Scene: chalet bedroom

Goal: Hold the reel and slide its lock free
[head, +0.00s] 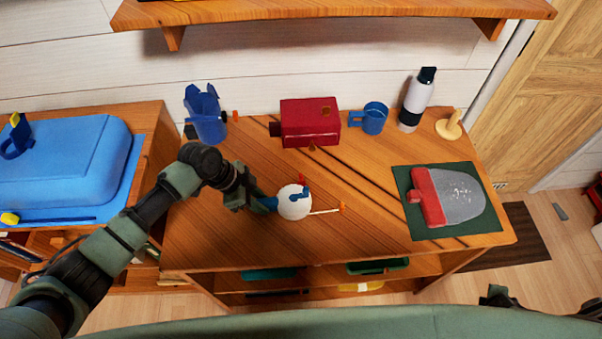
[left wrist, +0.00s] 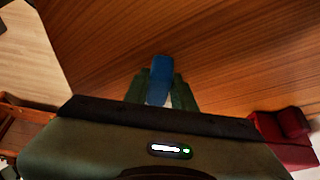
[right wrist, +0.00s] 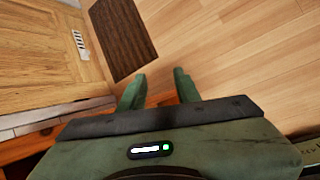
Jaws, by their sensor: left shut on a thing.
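The reel (head: 292,207) is a white round body on the wooden table, left of its middle. A blue piece (head: 307,191) and a small red part (head: 302,178) show at its upper side. A pale rod with an orange tip (head: 342,207) sticks out to the right. I cannot tell which part is the lock. My left gripper (head: 267,203) comes from the left and is shut on the reel's blue handle, which shows between the fingers in the left wrist view (left wrist: 160,72). My right gripper (right wrist: 157,88) is open and empty, over the floor.
A red box (head: 310,122), a blue mug (head: 374,118), a bottle (head: 416,100) and a blue jug-like container (head: 207,118) stand along the back. A red-and-grey dustpan-like thing (head: 455,195) lies on a green mat (head: 480,226) at right. The table's front middle is clear.

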